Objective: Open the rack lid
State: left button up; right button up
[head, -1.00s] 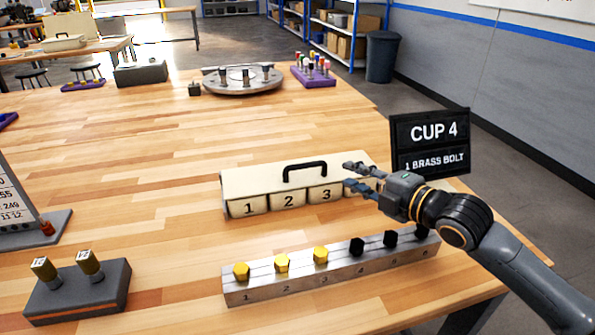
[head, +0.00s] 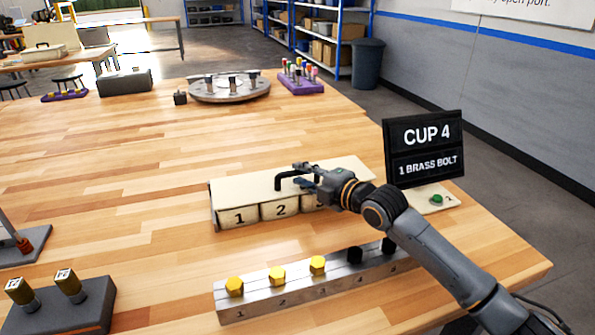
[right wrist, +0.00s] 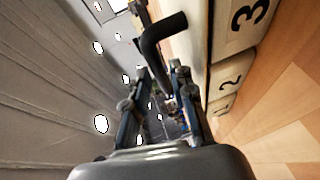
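The rack is a cream box with numbered cups along its front, and its lid (head: 240,193) lies closed on top. A black handle (head: 283,178) stands up from the lid; in the right wrist view the handle (right wrist: 160,38) curves just ahead of the fingertips. My right gripper (head: 303,177) is at the right part of the handle, its fingers spread apart. In the right wrist view the gripper (right wrist: 160,72) shows open, and I cannot tell whether a finger touches the handle. My left gripper is not in view.
A metal bolt block (head: 290,292) with yellow and black bolts lies in front of the rack. A black "CUP 4" sign (head: 423,148) stands to the right, near a green button (head: 436,199).

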jog(key=shift+x, duration=1.15)
jog(key=shift+c, duration=0.4)
grip_shut()
jog(key=shift+r, duration=0.1)
